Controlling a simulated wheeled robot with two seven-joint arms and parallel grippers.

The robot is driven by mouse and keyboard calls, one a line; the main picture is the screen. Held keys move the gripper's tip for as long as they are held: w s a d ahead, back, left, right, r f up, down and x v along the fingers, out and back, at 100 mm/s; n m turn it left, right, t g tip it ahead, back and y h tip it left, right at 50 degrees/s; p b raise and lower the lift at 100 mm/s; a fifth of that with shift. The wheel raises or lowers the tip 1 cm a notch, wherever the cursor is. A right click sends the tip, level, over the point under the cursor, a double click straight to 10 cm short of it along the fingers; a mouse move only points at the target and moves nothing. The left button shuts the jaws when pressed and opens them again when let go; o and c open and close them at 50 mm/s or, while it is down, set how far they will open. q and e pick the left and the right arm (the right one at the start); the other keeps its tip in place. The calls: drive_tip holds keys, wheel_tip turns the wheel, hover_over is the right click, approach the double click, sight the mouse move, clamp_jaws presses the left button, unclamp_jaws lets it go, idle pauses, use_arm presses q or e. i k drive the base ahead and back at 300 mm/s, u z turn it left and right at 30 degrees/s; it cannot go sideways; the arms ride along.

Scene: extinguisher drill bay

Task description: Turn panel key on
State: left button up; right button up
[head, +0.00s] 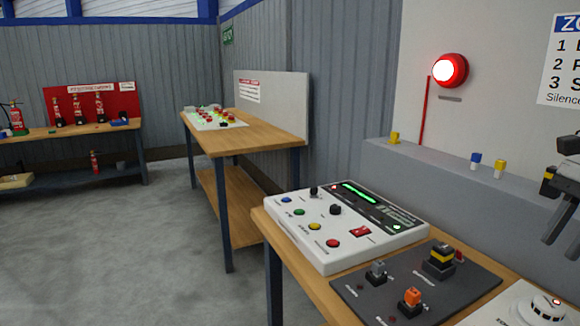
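The white control panel (350,250) lies on the wooden table in front of me. It has blue, green, yellow and red buttons, a lit green strip (358,193), a red rocker switch (360,232) and two black knobs, one at the back (314,192) and one in the middle (335,210). I cannot tell which knob is the key or how it is set. My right gripper (561,236) hangs at the right edge, partly cut off, apart from the panel. Its fingers look spread and empty. My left gripper is out of view.
A dark plate (468,284) with several switches and a white round detector (538,308) lie right of the panel. A grey ledge (430,170) with small blocks runs behind. A red alarm light (450,70) glows on the wall. Two other tables stand farther back.

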sight(314, 191)
drive_tip(key=u, duration=0.35)
drive_tip(key=i, duration=1.6)
drive_tip(key=u, duration=0.3)
